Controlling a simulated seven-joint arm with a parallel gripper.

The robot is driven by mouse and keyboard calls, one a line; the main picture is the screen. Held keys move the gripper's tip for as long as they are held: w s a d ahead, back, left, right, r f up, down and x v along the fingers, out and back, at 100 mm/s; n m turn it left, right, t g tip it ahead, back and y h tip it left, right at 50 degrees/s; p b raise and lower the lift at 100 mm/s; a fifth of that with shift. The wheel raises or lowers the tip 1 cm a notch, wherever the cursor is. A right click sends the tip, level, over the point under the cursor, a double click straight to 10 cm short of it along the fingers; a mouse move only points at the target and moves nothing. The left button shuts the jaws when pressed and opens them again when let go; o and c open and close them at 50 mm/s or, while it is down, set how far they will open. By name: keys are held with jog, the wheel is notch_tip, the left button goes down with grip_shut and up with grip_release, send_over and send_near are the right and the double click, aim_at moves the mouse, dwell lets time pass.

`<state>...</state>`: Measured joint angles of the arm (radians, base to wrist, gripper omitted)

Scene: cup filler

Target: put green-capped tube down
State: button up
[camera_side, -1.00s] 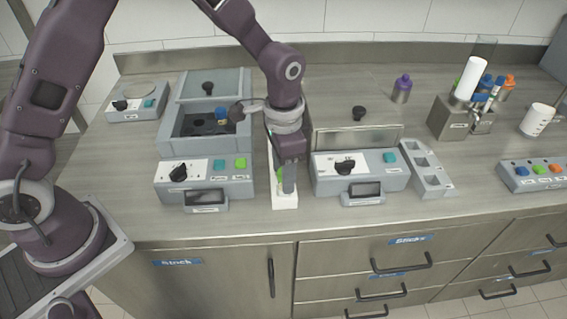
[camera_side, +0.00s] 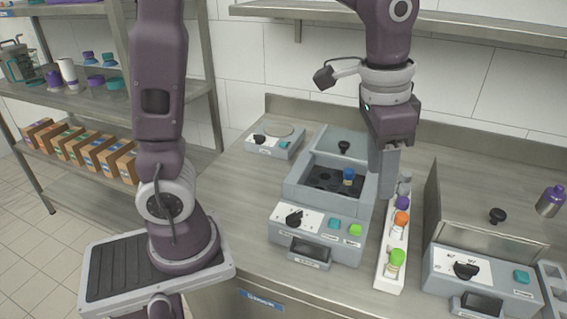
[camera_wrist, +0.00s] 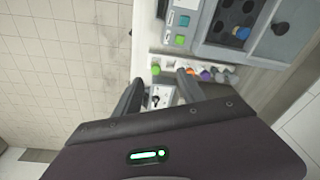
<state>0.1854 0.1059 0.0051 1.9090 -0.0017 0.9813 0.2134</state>
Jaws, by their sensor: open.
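The green-capped tube (camera_side: 396,262) stands in the front end of a narrow white rack (camera_side: 386,280). Its green cap also shows in the wrist view (camera_wrist: 156,69), beyond my fingertips. My gripper (camera_side: 384,192) is open and empty, above the rack and behind the green-capped tube, apart from it. In the wrist view my two spread fingers (camera_wrist: 160,84) have nothing between them that I can see held. An orange-capped tube (camera_side: 401,221), a purple-capped tube (camera_side: 402,203) and a grey-capped tube (camera_side: 404,186) stand farther back in the same rack.
Left of the rack is a grey device (camera_side: 318,232) with a knob, buttons and an open well holding a blue-capped tube (camera_side: 348,175). Right of it is another device (camera_side: 481,280) with a raised lid panel. A purple-capped bottle (camera_side: 551,200) stands at the far right.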

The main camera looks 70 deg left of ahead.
jog(key=s+a+r+n+t, duration=0.1)
jog(key=s+a+n+t, duration=0.1)
jog(key=s, duration=0.6)
jog(key=s+a+r+n+t, duration=0.1)
jog(key=s+a, duration=0.3)
jog(key=s, duration=0.5)
jog(key=shift+n+t, duration=0.5)
jog(key=shift+n, duration=0.2)
